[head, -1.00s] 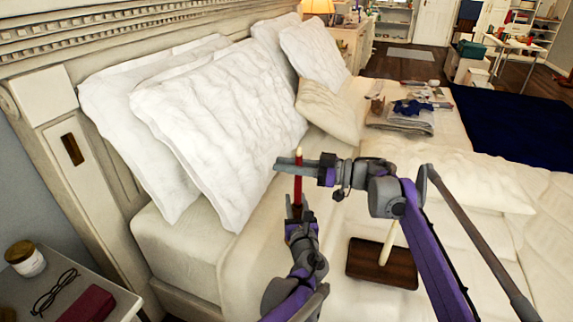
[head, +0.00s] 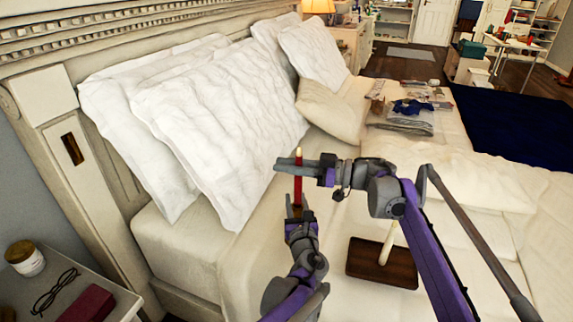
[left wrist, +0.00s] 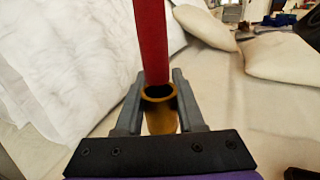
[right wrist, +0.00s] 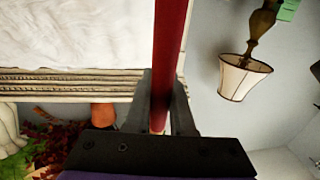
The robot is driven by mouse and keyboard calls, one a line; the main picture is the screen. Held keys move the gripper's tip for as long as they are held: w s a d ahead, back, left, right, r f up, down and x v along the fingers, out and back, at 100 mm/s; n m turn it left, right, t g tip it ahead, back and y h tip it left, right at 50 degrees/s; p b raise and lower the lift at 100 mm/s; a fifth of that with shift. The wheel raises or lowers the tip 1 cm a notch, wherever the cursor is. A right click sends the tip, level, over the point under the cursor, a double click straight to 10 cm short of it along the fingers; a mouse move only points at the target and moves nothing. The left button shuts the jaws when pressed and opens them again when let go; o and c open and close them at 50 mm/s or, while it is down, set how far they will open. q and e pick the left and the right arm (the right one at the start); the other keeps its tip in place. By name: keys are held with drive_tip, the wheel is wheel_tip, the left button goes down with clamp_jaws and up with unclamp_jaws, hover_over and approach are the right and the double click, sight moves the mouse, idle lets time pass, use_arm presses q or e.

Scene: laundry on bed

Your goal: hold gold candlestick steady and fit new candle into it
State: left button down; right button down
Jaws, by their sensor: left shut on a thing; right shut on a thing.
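A red candle (head: 298,186) with a pale tip stands nearly upright between my grippers. My right gripper (head: 284,164) is shut on it near its upper part, and the candle also runs between the fingers in the right wrist view (right wrist: 172,40). My left gripper (head: 296,208) is below, shut on the gold candlestick (left wrist: 160,115), whose round open socket faces up in the left wrist view. The candle's lower end (left wrist: 153,60) meets the far side of the socket rim; I cannot tell whether it is inside. In the head view the candlestick is mostly hidden by my left gripper.
A dark wooden board (head: 382,270) with a cream candle (head: 388,243) lies on the bed to the right. White pillows (head: 215,115) lean on the headboard. A nightstand (head: 125,303) with a jar, glasses and red book stands at the lower left. Folded clothes (head: 400,120) lie farther back.

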drive_tip(key=shift+f, duration=2.35)
drive_tip(key=c, duration=0.7)
unclamp_jaws()
drive_tip(key=shift+d, duration=0.1)
drive_tip(key=s+d, duration=0.2)
drive_tip(key=d, duration=0.9)
drive_tip(key=shift+s+d, duration=0.15)
drive_tip(key=shift+d, duration=0.2)
use_arm(q)
drive_tip(key=shift+c, duration=2.2)
unclamp_jaws()
